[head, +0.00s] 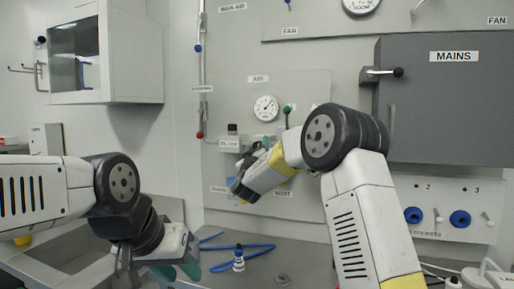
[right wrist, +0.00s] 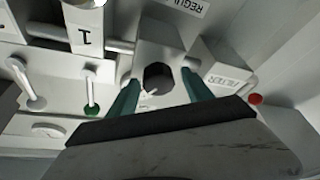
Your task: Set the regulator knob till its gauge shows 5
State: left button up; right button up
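The regulator knob (right wrist: 158,78) is a dark round knob on a light grey block in the right wrist view. My right gripper (right wrist: 160,92) is open around it, with a teal finger on each side and a visible gap to the knob. In the head view my right gripper (head: 243,190) is at the air panel, and its hand hides the knob. The round white gauge (head: 265,108) is under the AIR label; its needle is too small to read surely. My left gripper (head: 187,262) is low at the left, away from the panel; its fingertips are partly hidden.
A green-handled valve (head: 287,110) is right of the gauge. A red knob (right wrist: 256,99) and a filter block (right wrist: 222,70) lie beside the regulator. The grey MAINS cabinet (head: 450,110) juts out at the right. A blue hose (head: 225,262) and small bottle (head: 239,259) are on the bench.

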jog(key=shift+s, duration=0.1)
jog(key=v, duration=0.7)
jog(key=shift+s+f, duration=0.2)
jog(key=shift+s, duration=0.05)
jog(key=s+d+f+m+g+y, duration=0.1)
jog(key=s+d+f+g, duration=0.3)
jog(key=s, duration=0.9)
jog(key=s+d+f+m+g+y, duration=0.2)
jog(key=s+d+f+g, duration=0.3)
jog(key=s, duration=0.9)
jog(key=s+d+f+m+g+y, duration=0.1)
jog(key=s+d+f+g, duration=0.3)
jog(key=s, duration=0.9)
jog(key=shift+d+f+m+g, duration=0.25)
jog(key=shift+d+m+g, duration=0.15)
jog(key=shift+d+g, duration=0.8)
